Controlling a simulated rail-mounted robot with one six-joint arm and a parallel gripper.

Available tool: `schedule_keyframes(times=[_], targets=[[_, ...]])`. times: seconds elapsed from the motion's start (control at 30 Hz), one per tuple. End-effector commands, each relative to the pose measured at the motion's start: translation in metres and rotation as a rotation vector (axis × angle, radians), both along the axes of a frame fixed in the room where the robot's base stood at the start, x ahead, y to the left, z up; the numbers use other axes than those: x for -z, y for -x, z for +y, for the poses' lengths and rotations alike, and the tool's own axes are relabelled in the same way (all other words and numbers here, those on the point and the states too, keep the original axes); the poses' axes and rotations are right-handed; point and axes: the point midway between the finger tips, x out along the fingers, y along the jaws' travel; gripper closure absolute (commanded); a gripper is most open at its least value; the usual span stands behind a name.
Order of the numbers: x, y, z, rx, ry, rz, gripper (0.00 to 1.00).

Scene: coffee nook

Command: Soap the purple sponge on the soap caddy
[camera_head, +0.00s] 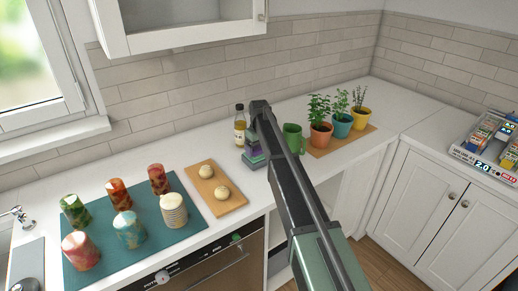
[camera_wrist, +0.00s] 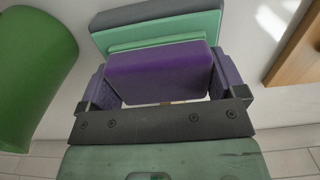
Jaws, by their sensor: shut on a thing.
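The purple sponge (camera_wrist: 158,76) is between the two fingers of my gripper (camera_wrist: 165,88) in the wrist view, and the gripper is shut on it. Right behind the sponge is a stacked green and dark grey block (camera_wrist: 160,28), which seems to be the soap caddy. I cannot tell whether the sponge touches it. In the head view, the dark and green stack (camera_head: 255,160) stands on the counter beside my arm, with a bit of purple showing at it. My arm hides part of this spot and the fingertips.
A green mug (camera_head: 293,138) stands close to the right of the stack, also large at left in the wrist view (camera_wrist: 32,75). A bottle (camera_head: 239,130) stands behind. A wooden board (camera_head: 222,205) with two round items lies left; potted plants (camera_head: 320,132) stand right.

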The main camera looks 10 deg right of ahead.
Motion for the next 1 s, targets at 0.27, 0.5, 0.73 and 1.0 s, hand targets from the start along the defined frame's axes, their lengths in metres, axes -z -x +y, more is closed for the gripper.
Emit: schedule_keyframes(times=[0.27,0.5,0.73,1.0], targets=[[0.001,0.000,0.000,0.000,0.000,0.000,0.29],[0.001,0.000,0.000,0.000,0.000,0.000,0.29],[-0.017,0.000,0.000,0.000,0.000,0.000,0.29],[-0.046,0.000,0.000,0.000,0.000,0.000,0.29]])
